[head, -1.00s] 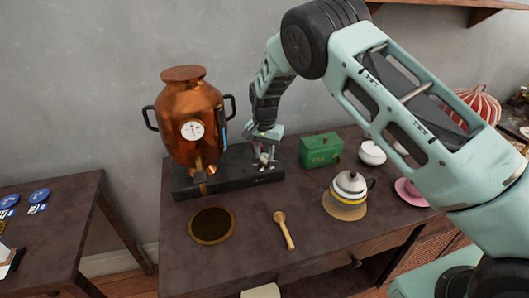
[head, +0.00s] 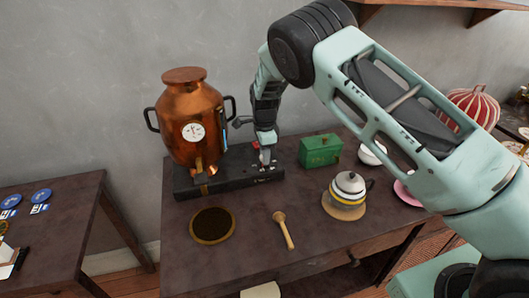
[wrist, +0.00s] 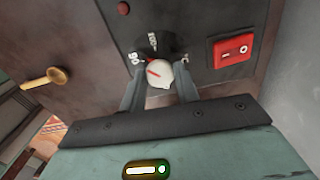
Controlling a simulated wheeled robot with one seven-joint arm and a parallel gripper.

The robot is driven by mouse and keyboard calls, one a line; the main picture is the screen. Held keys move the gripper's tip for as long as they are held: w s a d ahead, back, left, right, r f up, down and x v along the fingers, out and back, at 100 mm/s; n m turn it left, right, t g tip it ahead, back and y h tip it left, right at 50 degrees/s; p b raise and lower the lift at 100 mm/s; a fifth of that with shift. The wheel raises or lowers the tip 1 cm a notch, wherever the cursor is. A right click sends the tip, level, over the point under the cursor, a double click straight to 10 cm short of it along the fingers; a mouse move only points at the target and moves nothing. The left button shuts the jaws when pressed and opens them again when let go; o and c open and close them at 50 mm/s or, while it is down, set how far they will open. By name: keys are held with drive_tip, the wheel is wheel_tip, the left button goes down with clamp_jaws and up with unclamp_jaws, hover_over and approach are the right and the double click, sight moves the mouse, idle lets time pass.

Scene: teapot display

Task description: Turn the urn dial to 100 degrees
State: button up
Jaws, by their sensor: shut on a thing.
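The copper urn (head: 182,112) stands at the back left of the table on a black base (head: 215,181). The urn dial (wrist: 160,75) is a small white knob with a red pointer on that base. In the head view my gripper (head: 264,148) comes down over the right part of the base and hides the dial.
A red rocker switch (wrist: 232,51) sits right of the dial. A green box (head: 320,151) stands close to the right of the base. A white teapot (head: 348,186), a wooden spoon (head: 284,231) and a round dark mat (head: 212,226) lie in front.

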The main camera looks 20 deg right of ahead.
drive_tip(key=m, duration=0.4)
drive_tip(key=shift+w+r+m+p, duration=0.1)
drive_tip(key=shift+m+p, duration=0.2)
drive_tip(key=shift+m, duration=1.9)
drive_tip(key=o, duration=1)
drive_tip(key=shift+c, duration=0.2)
wheel_tip(320, 180, up, 17)
drive_tip(key=b, duration=0.1)
drive_tip(key=shift+r, duration=0.15)
